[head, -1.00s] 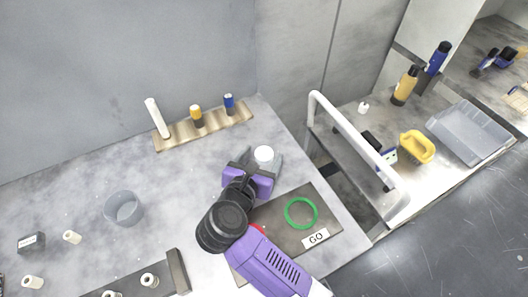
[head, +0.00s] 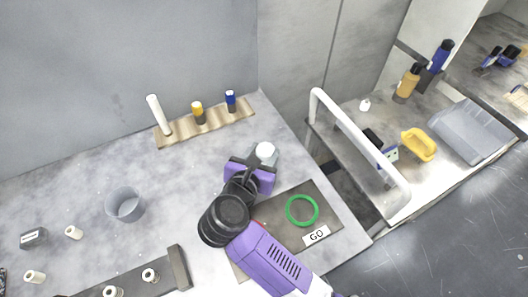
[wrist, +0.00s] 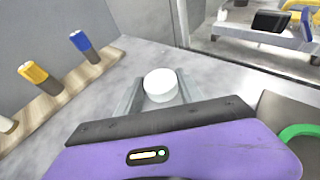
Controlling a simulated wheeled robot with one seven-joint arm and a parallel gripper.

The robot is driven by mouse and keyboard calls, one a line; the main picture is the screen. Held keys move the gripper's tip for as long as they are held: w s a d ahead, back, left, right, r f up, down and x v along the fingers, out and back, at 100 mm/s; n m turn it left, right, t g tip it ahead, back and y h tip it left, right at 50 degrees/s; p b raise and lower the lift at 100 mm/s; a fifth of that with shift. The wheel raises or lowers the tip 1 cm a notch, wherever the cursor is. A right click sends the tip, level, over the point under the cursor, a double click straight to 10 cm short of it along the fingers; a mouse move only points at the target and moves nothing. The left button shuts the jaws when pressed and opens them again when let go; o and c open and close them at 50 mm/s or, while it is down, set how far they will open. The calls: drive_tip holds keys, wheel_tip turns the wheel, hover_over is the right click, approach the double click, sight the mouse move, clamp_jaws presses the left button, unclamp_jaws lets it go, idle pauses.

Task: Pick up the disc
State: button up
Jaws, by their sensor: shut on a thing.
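The white disc (head: 266,150) is at the end of my gripper (head: 264,158) in the head view, over the back right part of the grey table. In the wrist view the disc (wrist: 161,85) sits between the two grey fingers of my gripper (wrist: 160,92), which are shut on it. Its round white top faces up. The picture does not clearly show the gap between its underside and the table.
A dark mat (head: 327,222) with a green ring (head: 302,211) and a GO label lies right of my arm. A wooden rack (head: 205,124) with several upright items stands behind. A clear cup (head: 125,205) stands left. A white rail (head: 355,140) borders the cart at right.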

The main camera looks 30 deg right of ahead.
wheel_tip(320, 180, up, 20)
drive_tip(key=f, duration=0.1)
drive_tip(key=w+a+r+n+t+y, duration=0.1)
drive_tip(key=w+a+n+t+y, duration=0.1)
drive_tip(key=w+a, duration=0.15)
drive_tip(key=n+t+y, duration=0.1)
drive_tip(key=n+y, duration=0.3)
hover_over(264, 154)
drive_tip(key=w+a, duration=0.2)
drive_tip(key=a, duration=0.1)
drive_tip(key=f, duration=1.4)
drive_tip(key=shift+w+d+f+b, duration=0.15)
drive_tip(key=shift+d+b, duration=0.05)
drive_tip(key=shift+b, duration=0.15)
drive_tip(key=f, duration=0.1)
drive_tip(key=s+d+f, duration=0.1)
drive_tip(key=f, duration=0.1)
drive_tip(key=s+d+f, duration=0.1)
drive_tip(key=shift+s+d+f, duration=0.15)
drive_tip(key=shift+s+d, duration=0.1)
drive_tip(key=shift+s+d+f, duration=0.25)
drive_tip(key=shift+d+f, duration=0.05)
drive_tip(key=shift+d, duration=0.15)
